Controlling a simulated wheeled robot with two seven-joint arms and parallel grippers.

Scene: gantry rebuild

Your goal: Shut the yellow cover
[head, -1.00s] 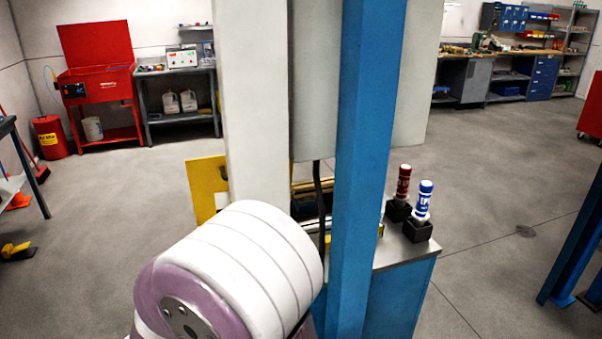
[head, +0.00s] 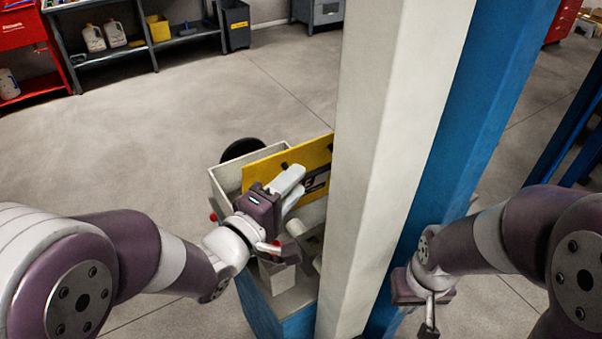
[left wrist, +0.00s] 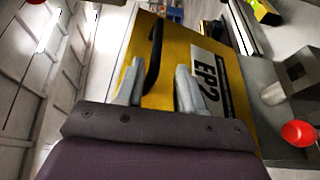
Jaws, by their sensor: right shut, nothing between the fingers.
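The yellow cover (head: 312,157) stands raised and tilted at the grey-rimmed blue cabinet, left of the white post. In the left wrist view the yellow cover (left wrist: 172,85) fills the middle, with a black handle (left wrist: 154,58) and an "EP2" label. My left gripper (head: 298,183) is in front of the cover's face. In the left wrist view the left gripper's (left wrist: 160,80) fingers are apart, on either side of the handle's lower end; I cannot tell whether they touch the cover.
The white post (head: 395,150) and blue post (head: 475,130) stand close together between my two grippers. The open cabinet's grey rim (head: 222,190) lies left of the cover. Small red knobs (head: 277,243) are near my left gripper. Floor to the left is clear.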

